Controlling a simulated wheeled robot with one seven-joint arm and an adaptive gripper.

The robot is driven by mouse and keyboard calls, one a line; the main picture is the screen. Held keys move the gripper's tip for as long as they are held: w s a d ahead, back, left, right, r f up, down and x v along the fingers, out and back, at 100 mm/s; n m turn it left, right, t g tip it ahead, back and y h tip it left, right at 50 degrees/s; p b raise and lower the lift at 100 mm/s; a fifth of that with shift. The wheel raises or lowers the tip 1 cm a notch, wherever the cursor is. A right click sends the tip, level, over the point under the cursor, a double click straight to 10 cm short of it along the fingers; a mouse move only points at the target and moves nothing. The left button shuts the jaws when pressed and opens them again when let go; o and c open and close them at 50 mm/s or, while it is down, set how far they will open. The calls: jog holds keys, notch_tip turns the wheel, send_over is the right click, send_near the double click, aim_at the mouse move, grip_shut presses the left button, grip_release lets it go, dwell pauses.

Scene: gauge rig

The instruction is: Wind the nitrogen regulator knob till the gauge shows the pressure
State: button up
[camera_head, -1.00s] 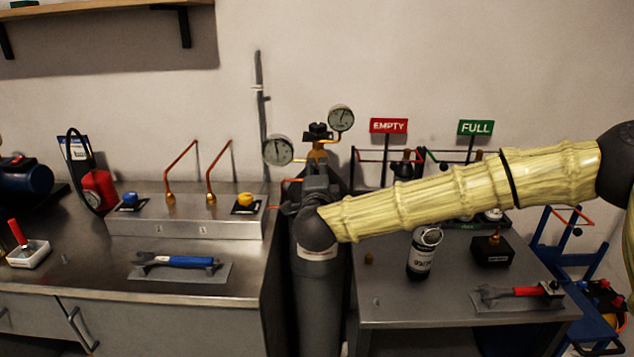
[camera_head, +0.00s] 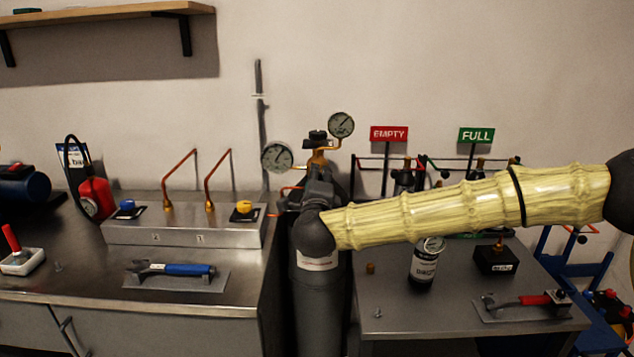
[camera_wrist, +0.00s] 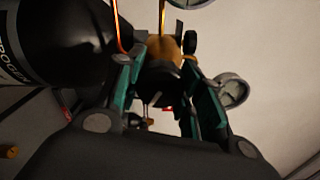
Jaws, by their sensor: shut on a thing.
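The nitrogen cylinder (camera_head: 318,300) stands upright between the two benches; its dark side shows in the wrist view (camera_wrist: 55,45). On top is the brass regulator (camera_head: 318,158) with a large left gauge (camera_head: 277,157) and a smaller upper right gauge (camera_head: 341,125). The left gauge's needle seems to point up and right; its figures are too small to read. My gripper (camera_wrist: 158,82) is shut on the black regulator knob (camera_wrist: 160,72), with one teal finger on each side of it. In the head view my wrist hides the knob and most of the gripper.
The left bench holds a metal panel (camera_head: 185,232) with copper pipes and a blue-handled wrench (camera_head: 175,269). The right bench holds a labelled canister (camera_head: 424,268), a black block (camera_head: 496,259) and a red-handled wrench (camera_head: 525,300). EMPTY (camera_head: 389,134) and FULL (camera_head: 476,135) signs stand behind.

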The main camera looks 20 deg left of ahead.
jog(key=o, duration=1)
jog(key=shift+d, duration=0.1)
jog(key=v, duration=1.2)
